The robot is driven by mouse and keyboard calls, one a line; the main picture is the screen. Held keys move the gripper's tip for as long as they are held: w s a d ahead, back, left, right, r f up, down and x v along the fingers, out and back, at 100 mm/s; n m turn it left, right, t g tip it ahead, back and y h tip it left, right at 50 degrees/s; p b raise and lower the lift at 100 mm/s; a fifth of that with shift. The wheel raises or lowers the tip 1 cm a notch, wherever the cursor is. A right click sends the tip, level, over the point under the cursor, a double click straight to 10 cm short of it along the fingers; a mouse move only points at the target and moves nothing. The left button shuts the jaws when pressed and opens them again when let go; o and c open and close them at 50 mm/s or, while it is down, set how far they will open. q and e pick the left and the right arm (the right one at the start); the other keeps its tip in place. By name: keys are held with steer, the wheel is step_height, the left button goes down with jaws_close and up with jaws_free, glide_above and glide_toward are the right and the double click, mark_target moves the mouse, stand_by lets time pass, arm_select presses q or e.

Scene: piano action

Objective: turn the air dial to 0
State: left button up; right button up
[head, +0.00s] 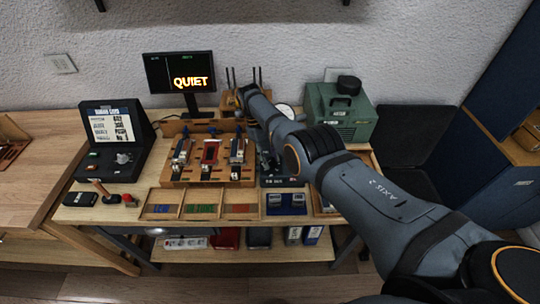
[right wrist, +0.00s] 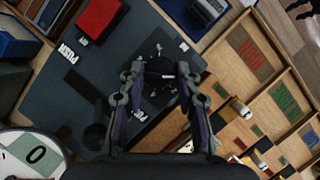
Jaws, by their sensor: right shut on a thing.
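The air dial (right wrist: 160,72) is a dark round knob with small light marks around it, on a dark panel (right wrist: 62,85) in the right wrist view. My right gripper (right wrist: 160,84) is shut on the dial, with one finger on each side. In the head view the right gripper (head: 268,160) reaches down at the dark panel (head: 282,182), and my arm hides most of the dial. A round white gauge (head: 286,110) is partly behind the arm. A large 0 shows on a pale round face (right wrist: 36,155) at the lower left of the wrist view. My left gripper is not in view.
A red push button (right wrist: 98,18) is on the same panel. A wooden rack (head: 207,170) with several parts stands to the left, and shallow trays (head: 200,210) line the front. A green machine (head: 340,110) is behind right. The monitor (head: 180,75) reads QUIET.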

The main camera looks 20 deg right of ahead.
steer(key=shift+s+n, duration=0.1)
steer(key=shift+n, duration=0.3)
steer(key=shift+f, duration=0.1)
steer(key=o, duration=1.2)
steer(key=shift+c, duration=0.2)
